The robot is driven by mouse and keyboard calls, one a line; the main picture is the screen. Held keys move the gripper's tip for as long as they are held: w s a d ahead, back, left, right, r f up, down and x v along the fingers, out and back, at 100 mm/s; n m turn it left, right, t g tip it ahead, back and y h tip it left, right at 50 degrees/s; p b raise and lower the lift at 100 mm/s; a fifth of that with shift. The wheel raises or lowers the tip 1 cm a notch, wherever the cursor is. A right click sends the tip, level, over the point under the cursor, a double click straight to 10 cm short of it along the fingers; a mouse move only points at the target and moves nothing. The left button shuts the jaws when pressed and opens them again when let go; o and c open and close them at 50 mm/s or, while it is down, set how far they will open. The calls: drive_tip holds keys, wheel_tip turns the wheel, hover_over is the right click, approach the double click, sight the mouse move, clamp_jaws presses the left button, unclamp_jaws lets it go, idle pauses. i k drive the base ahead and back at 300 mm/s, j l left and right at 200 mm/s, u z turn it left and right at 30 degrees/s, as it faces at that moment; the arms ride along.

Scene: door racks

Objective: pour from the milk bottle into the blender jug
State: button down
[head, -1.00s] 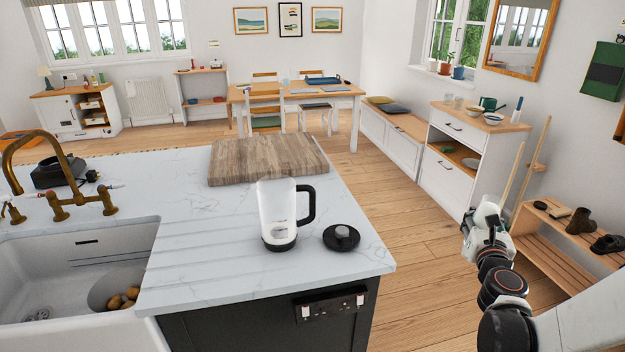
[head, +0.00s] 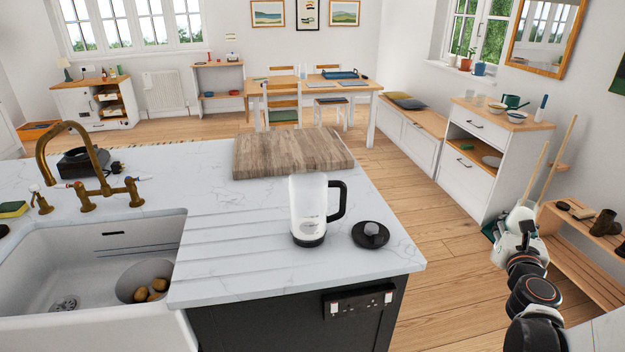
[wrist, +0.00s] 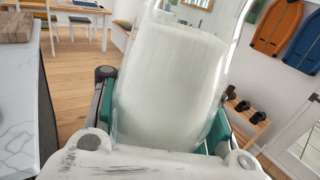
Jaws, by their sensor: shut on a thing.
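The blender jug (head: 308,205), clear with a dark base and black handle, stands upright on the island worktop. Its round black lid (head: 370,235) lies on the worktop to its right. My gripper (head: 522,222) is out to the right of the island, well apart from the jug. In the wrist view the milk bottle (wrist: 170,85) fills the middle, clear with white milk inside. My gripper's green-padded fingers (wrist: 212,130) are shut around it. The bottle looks slightly tilted in the wrist view, and its top is out of that frame.
The marble worktop (head: 240,265) has a wooden board (head: 290,153) behind the jug and a sink (head: 85,260) to the left. A shoe bench (head: 580,265) and white cabinet (head: 470,165) stand to the right beyond open floor.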

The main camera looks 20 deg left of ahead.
sight(318, 208)
drive_tip(key=k+j, duration=0.1)
drive_tip(key=j, duration=0.25)
drive_tip(key=k+j, duration=0.1)
drive_tip(key=j, duration=0.3)
drive_tip(key=k+j, duration=0.15)
drive_tip(key=j, duration=0.2)
drive_tip(key=k+j, duration=0.1)
drive_tip(key=j, duration=0.25)
